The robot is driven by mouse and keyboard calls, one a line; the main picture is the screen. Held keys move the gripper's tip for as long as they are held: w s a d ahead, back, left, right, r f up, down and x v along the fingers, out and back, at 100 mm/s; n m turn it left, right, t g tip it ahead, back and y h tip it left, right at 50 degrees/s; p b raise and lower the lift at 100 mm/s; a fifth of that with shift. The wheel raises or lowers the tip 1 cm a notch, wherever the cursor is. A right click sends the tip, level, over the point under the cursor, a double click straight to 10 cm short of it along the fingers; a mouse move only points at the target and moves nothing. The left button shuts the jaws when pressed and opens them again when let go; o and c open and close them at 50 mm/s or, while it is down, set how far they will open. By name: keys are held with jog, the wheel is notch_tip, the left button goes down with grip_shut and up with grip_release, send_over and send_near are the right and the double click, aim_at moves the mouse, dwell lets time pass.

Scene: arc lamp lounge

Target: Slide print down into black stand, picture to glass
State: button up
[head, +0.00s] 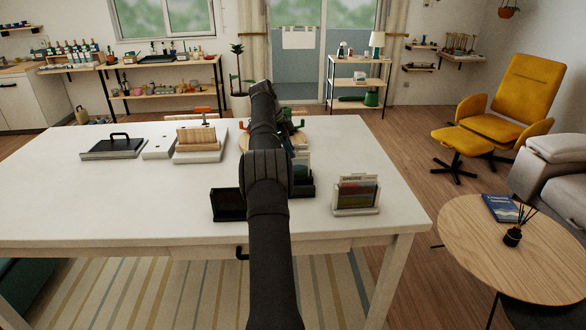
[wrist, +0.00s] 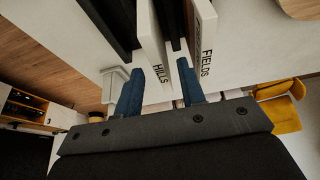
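In the head view a low black stand (head: 228,205) is on the white table, left of my arm. Another black stand (head: 308,189) shows right of my arm, partly hidden, with a print at it. A light stand (head: 357,210) farther right holds a print (head: 357,190) with a titled top edge. In the wrist view two white strips read HILLS (wrist: 151,45) and FIELDS (wrist: 202,40), with dark parts beside them. My gripper (wrist: 165,72) has its blue fingers apart, with the HILLS strip between them and a gap beside the right finger. My arm hides the gripper in the head view.
On the white table (head: 110,205), a black-handled tray (head: 112,150), a small white box (head: 158,149) and a rack of tan panels (head: 199,142) stand at the back left. The table's front left is clear. A round wooden table (head: 490,255) stands at right.

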aim_at(295, 161)
jog(key=shift+x, duration=2.8)
jog(key=shift+f, duration=0.2)
jog(key=shift+c, duration=0.5)
grip_shut()
